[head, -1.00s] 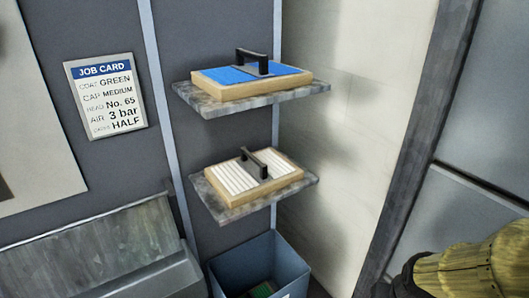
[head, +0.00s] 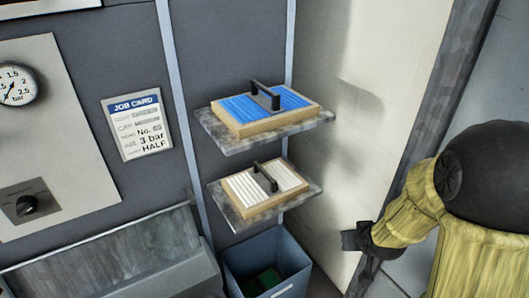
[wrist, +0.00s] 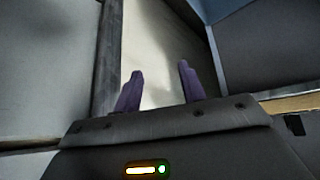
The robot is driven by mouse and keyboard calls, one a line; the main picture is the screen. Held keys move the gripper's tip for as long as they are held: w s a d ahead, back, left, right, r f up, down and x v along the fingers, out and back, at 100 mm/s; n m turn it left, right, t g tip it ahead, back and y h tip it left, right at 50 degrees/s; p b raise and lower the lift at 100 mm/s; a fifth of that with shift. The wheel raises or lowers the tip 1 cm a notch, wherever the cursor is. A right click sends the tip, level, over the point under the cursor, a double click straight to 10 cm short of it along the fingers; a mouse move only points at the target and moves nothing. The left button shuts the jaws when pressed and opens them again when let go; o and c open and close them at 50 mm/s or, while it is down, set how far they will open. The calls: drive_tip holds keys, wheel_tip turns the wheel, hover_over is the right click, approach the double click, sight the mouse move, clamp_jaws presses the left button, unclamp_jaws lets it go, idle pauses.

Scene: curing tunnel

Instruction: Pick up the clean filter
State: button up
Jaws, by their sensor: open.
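Two wood-framed filters with dark bar handles lie on separate wall shelves in the head view. The upper filter (head: 240,115) has blue pleats; the lower filter (head: 240,191) has white pleats. Neither is labelled, and both pleat faces look free of visible dirt. My gripper (wrist: 160,84) is open, with two purple fingers and nothing between them in the wrist view. In the head view, its dark end is at the right, apart from both shelves. A tan strip at the wrist view's right edge cannot be identified surely.
The upper shelf (head: 225,144) overhangs the lower shelf (head: 245,220). A blue-grey bin (head: 290,287) with a green item inside stands below. A job card (head: 137,126) and gauge (head: 17,84) are on the left. A pale wall (head: 335,150) lies right of the shelves.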

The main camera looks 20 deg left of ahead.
drive_tip(key=w+a+r+n+t+y+p, duration=0.2)
drive_tip(key=w+a+r+n+y+p, duration=0.15)
drive_tip(key=a+r+p, duration=0.6)
drive_tip(key=n+y+p, duration=0.3)
drive_tip(key=y+p, duration=0.2)
drive_tip(key=p, duration=0.5)
approach(265, 172)
drive_tip(key=shift+s+d+r+g, duration=0.1)
drive_tip(key=shift+d+r+g, duration=0.25)
drive_tip(key=shift+r+g, duration=0.1)
drive_tip(key=b+x, duration=0.2)
drive_tip(key=x, duration=0.7)
drive_tip(key=shift+d+f, duration=0.1)
drive_tip(key=shift+d, duration=0.05)
drive_tip(key=shift+w+a+f+b, duration=0.2)
drive_tip(key=shift+w+a+b, duration=0.2)
drive_tip(key=shift+w+b, duration=0.1)
drive_tip(key=shift+s, duration=0.1)
drive_tip(key=shift+c, duration=0.2)
